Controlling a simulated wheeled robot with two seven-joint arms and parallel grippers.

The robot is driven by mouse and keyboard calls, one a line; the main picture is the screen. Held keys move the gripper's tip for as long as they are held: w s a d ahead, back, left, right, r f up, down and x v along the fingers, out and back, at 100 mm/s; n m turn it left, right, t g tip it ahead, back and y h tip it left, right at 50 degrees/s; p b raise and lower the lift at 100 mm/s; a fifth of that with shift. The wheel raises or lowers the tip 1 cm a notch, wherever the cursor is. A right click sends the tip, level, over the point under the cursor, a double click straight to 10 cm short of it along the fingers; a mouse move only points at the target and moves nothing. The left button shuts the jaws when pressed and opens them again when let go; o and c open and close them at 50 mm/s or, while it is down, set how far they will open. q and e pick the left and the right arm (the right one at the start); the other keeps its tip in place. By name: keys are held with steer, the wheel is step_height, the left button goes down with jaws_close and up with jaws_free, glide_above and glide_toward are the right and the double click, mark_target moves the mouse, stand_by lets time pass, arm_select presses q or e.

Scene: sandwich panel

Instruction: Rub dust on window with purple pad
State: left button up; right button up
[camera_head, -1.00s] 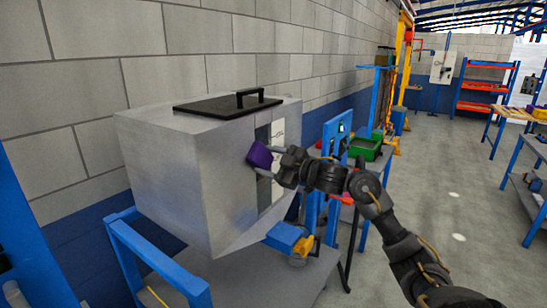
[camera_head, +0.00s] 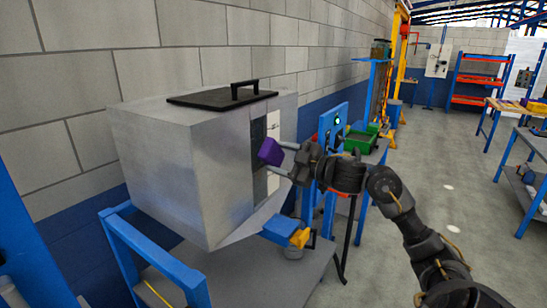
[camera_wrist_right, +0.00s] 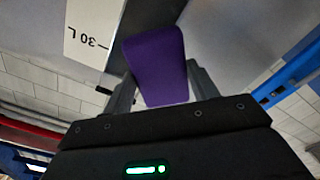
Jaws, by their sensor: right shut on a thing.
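The purple pad (camera_head: 271,151) is held in my right gripper (camera_head: 282,160), whose fingers are shut on it. In the right wrist view the pad (camera_wrist_right: 157,65) sits tilted between the two fingers. The dark window (camera_head: 257,170) is a narrow upright panel in the face of a grey metal box (camera_head: 170,165). The pad is in front of the window and hides part of it; I cannot tell whether they touch. In the wrist view the window (camera_wrist_right: 148,22) lies behind the pad. I cannot make out dust on it. My left gripper is not in view.
A white strip (camera_head: 274,128) marked "30 L" borders the window. A black handled lid (camera_head: 205,100) lies on the box. A blue and yellow part (camera_head: 285,232) juts out below. A green bin (camera_head: 361,140) stands behind my right arm.

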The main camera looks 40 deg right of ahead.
steer(key=shift+s+d, duration=0.1)
steer(key=shift+s, duration=0.15)
steer(key=shift+s+d+f, duration=0.1)
steer(key=shift+s+d, duration=0.1)
steer(key=shift+s, duration=0.45)
steer(key=shift+b+v, duration=0.3)
steer(key=shift+v, duration=0.5)
steer(key=s+a+f+n+g+y+b, duration=0.2)
steer(key=s+a+f+n+g+y, duration=0.1)
steer(key=a+f, duration=0.9)
steer(key=s+a+f+n+g+y+b, duration=0.3)
steer(key=s+a+f+n+y, duration=0.1)
steer(key=a+f, duration=0.9)
steer(key=shift+s+a+f+g+y, duration=0.35)
steer(key=shift+s+y, duration=0.3)
steer(key=shift+y, duration=0.55)
